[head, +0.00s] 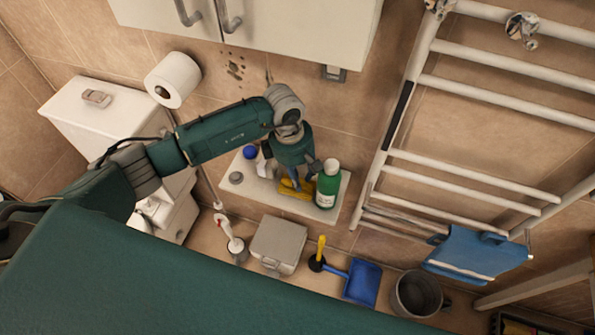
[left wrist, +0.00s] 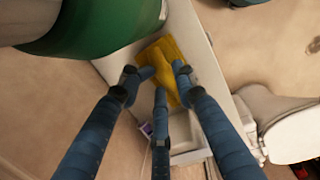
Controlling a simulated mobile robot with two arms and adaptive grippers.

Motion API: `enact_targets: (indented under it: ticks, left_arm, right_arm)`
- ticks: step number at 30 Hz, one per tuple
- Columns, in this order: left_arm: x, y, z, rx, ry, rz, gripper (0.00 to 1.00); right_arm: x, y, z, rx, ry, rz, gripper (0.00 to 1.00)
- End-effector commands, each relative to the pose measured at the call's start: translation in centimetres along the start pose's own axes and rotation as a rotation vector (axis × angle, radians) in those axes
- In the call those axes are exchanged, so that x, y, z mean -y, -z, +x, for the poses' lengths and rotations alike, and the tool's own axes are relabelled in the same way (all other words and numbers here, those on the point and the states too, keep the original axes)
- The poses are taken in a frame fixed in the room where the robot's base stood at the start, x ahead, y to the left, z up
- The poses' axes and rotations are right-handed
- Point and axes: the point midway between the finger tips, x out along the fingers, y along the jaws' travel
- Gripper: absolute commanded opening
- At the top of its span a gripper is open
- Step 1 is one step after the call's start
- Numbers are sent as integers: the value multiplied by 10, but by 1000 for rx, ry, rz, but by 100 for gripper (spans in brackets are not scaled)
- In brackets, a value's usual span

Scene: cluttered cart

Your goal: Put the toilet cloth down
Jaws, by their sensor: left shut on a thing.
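A yellow cloth (head: 296,193), which I take to be the toilet cloth, is at the white shelf top (head: 262,199). My left gripper (head: 291,180) points down over the shelf and is shut on the cloth. In the left wrist view the cloth (left wrist: 162,60) shows between the blue fingers of the gripper (left wrist: 157,76), over the pale shelf surface. I cannot tell whether the cloth rests fully on the shelf. The arm hides part of the shelf. My right gripper is not in view.
A green bottle (head: 327,185) stands close to the right of the gripper. A blue-capped item (head: 250,152) and a small grey item (head: 236,178) are on the shelf's left. A blue cloth (head: 470,250) hangs on the towel rail. A blue dustpan (head: 362,280) and bucket (head: 417,295) are below.

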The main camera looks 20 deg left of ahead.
Motion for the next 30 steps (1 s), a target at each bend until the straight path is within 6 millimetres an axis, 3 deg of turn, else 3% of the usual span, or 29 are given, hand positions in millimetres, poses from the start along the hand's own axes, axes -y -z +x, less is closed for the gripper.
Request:
enact_targets:
  ticks: [5,6,9,16,20,30]
  left_arm:
    - [-1,0,-1,-2,-3,-1,0]
    - [0,0,0,-2,-2,-1,32]
    - [0,0,0,-2,-2,-1,51]
    - [-1,0,-1,-2,-3,-1,51]
    - [-2,0,-6,-1,-5,0,51]
    - [-2,1,-58,-2,-7,0,51]
  right_arm:
    - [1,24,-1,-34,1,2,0]
    - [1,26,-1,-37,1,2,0]
    - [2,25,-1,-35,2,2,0]
    - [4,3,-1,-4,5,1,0]
    - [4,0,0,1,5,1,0]
    - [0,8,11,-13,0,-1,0]
